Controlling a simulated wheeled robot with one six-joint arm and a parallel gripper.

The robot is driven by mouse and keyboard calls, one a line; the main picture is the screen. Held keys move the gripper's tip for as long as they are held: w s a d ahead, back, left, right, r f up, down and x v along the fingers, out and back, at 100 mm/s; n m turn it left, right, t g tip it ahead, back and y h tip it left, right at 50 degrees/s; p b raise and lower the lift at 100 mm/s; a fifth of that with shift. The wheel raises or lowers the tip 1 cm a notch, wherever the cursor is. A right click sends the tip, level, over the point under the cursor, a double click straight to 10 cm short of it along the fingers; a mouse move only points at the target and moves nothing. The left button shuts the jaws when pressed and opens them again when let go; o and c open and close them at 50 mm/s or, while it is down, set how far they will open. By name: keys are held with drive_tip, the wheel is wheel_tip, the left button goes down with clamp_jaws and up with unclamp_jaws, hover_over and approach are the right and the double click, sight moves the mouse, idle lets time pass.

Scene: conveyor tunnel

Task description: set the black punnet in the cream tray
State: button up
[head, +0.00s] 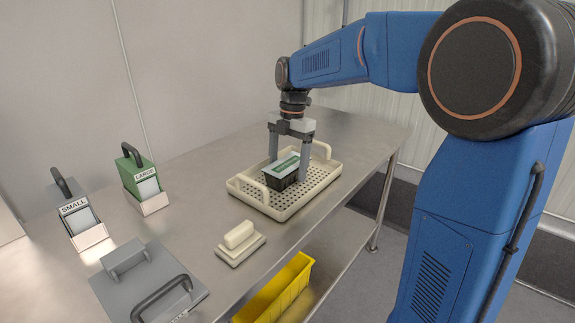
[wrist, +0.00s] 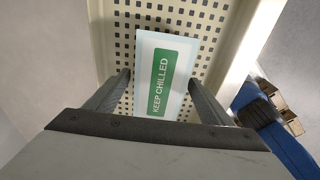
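The black punnet (head: 281,178) has a white lid with a green label. It sits inside the cream tray (head: 258,206) on the perforated floor, near the middle. In the wrist view, the lid (wrist: 163,75) reads "KEEP CHILLED" and hides the black sides. My gripper (head: 289,170) points down over the tray with one finger on each side of the punnet. In the wrist view, the fingers (wrist: 160,77) stand apart, with a narrow gap showing between the left finger and the lid. The gripper looks open around the punnet.
A cream block (head: 239,243) lies on the steel table (head: 193,222) in front of the tray. Green "LARGE" (head: 136,170) and grey "SMALL" (head: 73,207) holders stand left. A grey handled plate (head: 146,284) lies nearest. A yellow bin (head: 277,290) is on the lower shelf. The tray has raised handles.

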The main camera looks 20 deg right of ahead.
sight(291, 162)
wheel_tip(291, 162, up, 12)
drive_tip(key=d, duration=0.1)
drive_tip(key=s+d+f+m+t, duration=0.2)
drive_tip(key=s+f+m, duration=0.4)
drive_tip(key=s+m, duration=0.2)
drive_tip(key=s+d+f+m+t, duration=0.1)
drive_tip(key=s+f+m, duration=0.5)
drive_tip(key=s, duration=0.6)
drive_tip(key=s+d+f+m+t+h, duration=0.1)
drive_tip(key=s+d+f+m+t, duration=0.1)
drive_tip(key=s+f+m, duration=0.4)
drive_tip(key=shift+s+d+m+t, duration=0.3)
drive_tip(key=shift+s+d+m, duration=0.2)
drive_tip(key=shift+s+m, duration=1.7)
drive_tip(key=shift+w, duration=0.2)
